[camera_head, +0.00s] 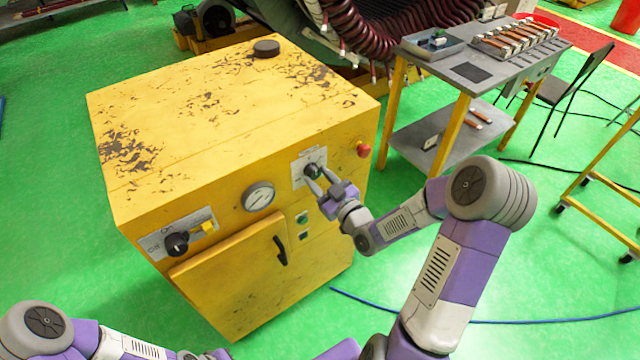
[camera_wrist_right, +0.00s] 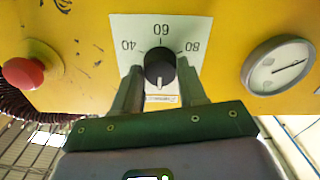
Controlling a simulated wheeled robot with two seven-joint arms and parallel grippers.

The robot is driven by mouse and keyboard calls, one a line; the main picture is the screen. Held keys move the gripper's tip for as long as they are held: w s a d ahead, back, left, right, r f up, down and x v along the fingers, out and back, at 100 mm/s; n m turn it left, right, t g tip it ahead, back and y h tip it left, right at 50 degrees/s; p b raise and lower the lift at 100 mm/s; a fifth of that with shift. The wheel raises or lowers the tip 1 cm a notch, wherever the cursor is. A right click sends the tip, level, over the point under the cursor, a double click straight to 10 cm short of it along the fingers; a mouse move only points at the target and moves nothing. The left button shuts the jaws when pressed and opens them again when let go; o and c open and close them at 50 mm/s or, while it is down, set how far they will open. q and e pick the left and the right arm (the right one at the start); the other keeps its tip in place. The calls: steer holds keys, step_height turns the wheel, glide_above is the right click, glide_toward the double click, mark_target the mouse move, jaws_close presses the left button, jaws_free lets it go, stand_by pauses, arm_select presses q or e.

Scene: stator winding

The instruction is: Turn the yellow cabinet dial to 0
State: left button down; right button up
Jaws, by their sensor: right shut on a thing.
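The yellow cabinet (camera_head: 210,130) stands in the middle of the head view. Its black dial (camera_head: 312,170) sits on a light scale plate at the upper right of the front face. The wrist view shows the dial (camera_wrist_right: 160,68) close up, with inverted scale marks 40, 60 and 80 around it. A white line on the knob points down in that picture. My right gripper (camera_head: 318,183) is shut on the dial, one finger on each side, as the wrist view also shows (camera_wrist_right: 162,84). My left arm shows at the lower left; its gripper is out of view.
A red button (camera_head: 364,150) is right of the dial; a round gauge (camera_head: 258,197) is left. A black switch (camera_head: 177,243) and a door handle (camera_head: 280,251) are on the same face. A grey table (camera_head: 470,73) stands behind right. Green floor is clear in front.

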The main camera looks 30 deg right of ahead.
stand_by(0.3)
steer(key=o, duration=1.1)
steer(key=shift+c, duration=0.2)
steer(key=shift+s+d, duration=0.1)
steer(key=shift+s, duration=1.15)
steer(key=shift+s+d+p, duration=0.15)
steer(key=shift+s+p, duration=1.1)
steer(key=shift+p, duration=1.05)
steer(key=shift+s+d+p, duration=0.1)
steer(key=shift+s+p, duration=1.15)
steer(key=shift+p, duration=1.05)
